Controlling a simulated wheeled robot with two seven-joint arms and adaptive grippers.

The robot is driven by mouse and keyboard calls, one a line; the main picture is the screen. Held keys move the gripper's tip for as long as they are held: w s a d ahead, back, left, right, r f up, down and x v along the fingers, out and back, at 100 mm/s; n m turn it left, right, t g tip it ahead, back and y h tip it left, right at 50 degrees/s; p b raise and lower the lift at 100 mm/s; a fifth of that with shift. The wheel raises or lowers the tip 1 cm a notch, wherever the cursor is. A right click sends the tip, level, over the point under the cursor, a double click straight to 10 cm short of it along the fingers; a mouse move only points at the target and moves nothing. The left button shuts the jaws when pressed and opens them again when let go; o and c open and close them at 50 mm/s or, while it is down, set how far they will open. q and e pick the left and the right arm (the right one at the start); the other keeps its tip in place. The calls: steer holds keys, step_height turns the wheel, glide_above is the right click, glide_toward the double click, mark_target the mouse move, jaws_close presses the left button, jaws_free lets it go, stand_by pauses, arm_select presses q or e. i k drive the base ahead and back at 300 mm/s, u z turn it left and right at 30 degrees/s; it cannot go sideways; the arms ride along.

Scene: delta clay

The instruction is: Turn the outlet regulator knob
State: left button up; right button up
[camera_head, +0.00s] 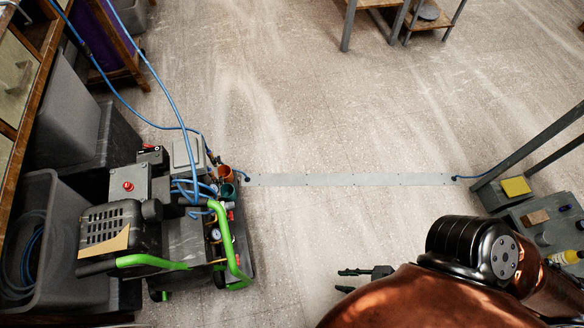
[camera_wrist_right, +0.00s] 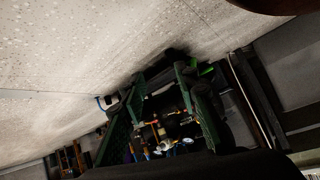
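The compressor (camera_head: 180,235) stands on the floor at the left of the head view, with a dark motor, grey boxes and a bright green tube frame. A white-faced gauge (camera_head: 215,234) sits near the green handle. The outlet regulator knob is too small to tell apart among the fittings there. My right gripper (camera_head: 346,280) is open and empty, right of the compressor and well apart from it. In the right wrist view its two dark green fingers (camera_wrist_right: 168,122) are spread, with brass fittings and gauges (camera_wrist_right: 160,140) seen between them. My left gripper is not in view.
Blue hoses (camera_head: 158,78) run from the compressor toward the upper left. A grey floor strip (camera_head: 350,179) crosses the middle. Grey bins (camera_head: 60,240) stand left of the compressor. A table (camera_head: 545,222) with a yellow block is at right. Floor between gripper and compressor is clear.

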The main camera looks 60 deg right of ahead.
mark_target(229, 206)
steer(key=z, duration=0.5)
steer(key=i, duration=1)
